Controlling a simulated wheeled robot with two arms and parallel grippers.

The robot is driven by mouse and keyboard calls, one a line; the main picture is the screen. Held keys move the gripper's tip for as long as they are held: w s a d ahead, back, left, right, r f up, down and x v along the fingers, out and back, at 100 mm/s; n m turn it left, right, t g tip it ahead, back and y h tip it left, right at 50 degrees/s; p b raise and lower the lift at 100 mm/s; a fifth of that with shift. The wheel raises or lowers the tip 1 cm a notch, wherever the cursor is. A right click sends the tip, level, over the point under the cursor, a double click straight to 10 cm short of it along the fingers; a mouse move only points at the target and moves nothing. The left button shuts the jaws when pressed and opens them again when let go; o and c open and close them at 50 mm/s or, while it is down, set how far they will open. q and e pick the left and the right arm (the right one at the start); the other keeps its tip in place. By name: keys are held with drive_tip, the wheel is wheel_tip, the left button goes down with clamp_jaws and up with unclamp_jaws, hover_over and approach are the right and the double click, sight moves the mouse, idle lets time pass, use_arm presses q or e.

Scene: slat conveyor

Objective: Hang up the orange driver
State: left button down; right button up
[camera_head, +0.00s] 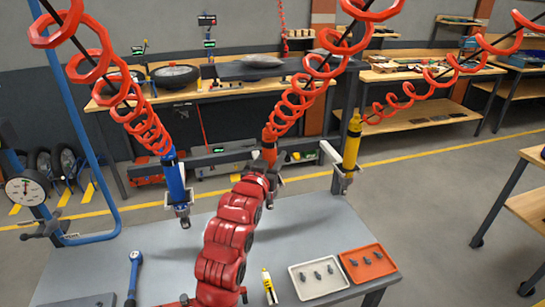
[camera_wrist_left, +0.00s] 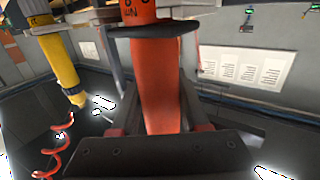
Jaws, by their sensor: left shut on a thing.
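The orange driver (camera_head: 268,151) is at the end of a red coiled hose, between the blue driver (camera_head: 177,185) and the yellow driver (camera_head: 352,140). In the left wrist view the orange driver (camera_wrist_left: 160,85) stands roughly upright between the fingers of my left gripper (camera_wrist_left: 160,122), which is shut on it. In the head view my red arm hides its lower part and most of the gripper. The blue and yellow drivers hang at brackets on the grey rail (camera_head: 215,157). The yellow driver (camera_wrist_left: 60,65) also shows in the left wrist view. I cannot tell whether the orange driver touches a holder. My right gripper is out of view.
The grey bench (camera_head: 155,245) carries a white tray (camera_head: 296,290) and an orange tray (camera_head: 378,252) with small parts. A blue-handled tool (camera_head: 134,272) and a small yellow tool (camera_head: 268,286) also lie there. Red coiled hoses hang overhead. A blue post (camera_head: 85,130) stands left.

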use_arm(q)
drive_tip(key=shift+f, duration=0.25)
drive_tip(key=shift+c, duration=1.6)
unclamp_jaws()
drive_tip(key=shift+s+a+f+b, duration=0.1)
drive_tip(key=shift+s+a+b, duration=0.05)
drive_tip(key=shift+s+b, duration=0.4)
drive_tip(key=p+v, duration=1.3)
drive_tip(key=v, duration=0.3)
drive_tip(key=shift+s, duration=0.15)
